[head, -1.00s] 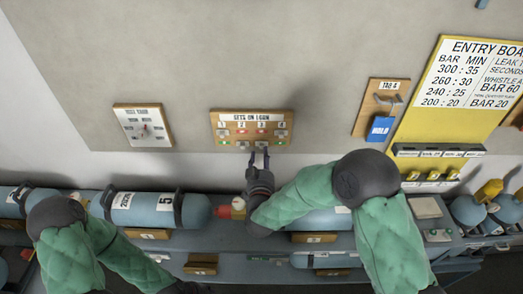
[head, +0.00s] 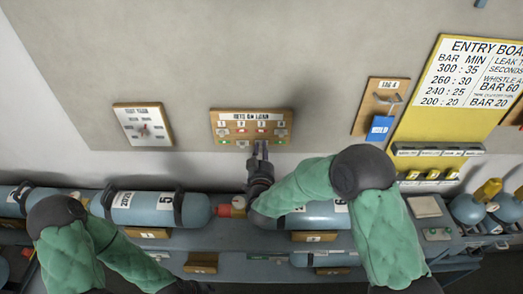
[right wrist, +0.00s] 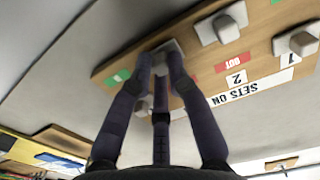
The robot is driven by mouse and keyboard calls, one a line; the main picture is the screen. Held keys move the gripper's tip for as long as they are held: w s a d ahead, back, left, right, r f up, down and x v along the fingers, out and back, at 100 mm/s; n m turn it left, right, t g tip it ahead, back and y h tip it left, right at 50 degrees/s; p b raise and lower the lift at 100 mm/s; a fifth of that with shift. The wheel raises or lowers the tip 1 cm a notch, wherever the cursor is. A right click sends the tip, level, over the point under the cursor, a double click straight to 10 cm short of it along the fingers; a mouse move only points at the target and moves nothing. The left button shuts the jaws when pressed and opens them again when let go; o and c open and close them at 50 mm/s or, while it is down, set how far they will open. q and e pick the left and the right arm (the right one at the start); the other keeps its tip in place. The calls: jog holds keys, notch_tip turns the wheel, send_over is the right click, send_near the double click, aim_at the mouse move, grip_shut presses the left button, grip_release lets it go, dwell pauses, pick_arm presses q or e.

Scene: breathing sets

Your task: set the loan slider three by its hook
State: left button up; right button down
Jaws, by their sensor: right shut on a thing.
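The loan board (head: 214,128), a wooden panel headed SETS ON LOAN, hangs on the grey wall in the head view. It also shows upside down in the right wrist view (right wrist: 197,62). My right gripper (head: 261,148) reaches up to the board's lower edge. In the right wrist view its fingers (right wrist: 160,62) are shut on a grey slider knob (right wrist: 164,46), beside the column marked 2, which fits loan slider three. Its number and hook are hidden or too small to tell.
Other slider knobs stand close by, in column 2 (right wrist: 222,27) and column 1 (right wrist: 296,44). Blue cylinders (head: 140,209) lie on the bench below.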

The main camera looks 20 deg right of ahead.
aim_at(261, 130)
notch_tip(261, 130, up, 6)
jog(key=shift+f+p, duration=0.25)
jog(key=shift+p, duration=0.55)
jog(key=shift+w+r, duration=0.1)
jog(key=shift+r, duration=0.1)
jog(key=c, duration=1.2)
grip_release()
jog(key=shift+r, duration=0.1)
jog(key=shift+c, duration=0.2)
jog(key=shift+a, duration=0.1)
jog(key=shift+f, duration=0.2)
jog(key=v, duration=1.2)
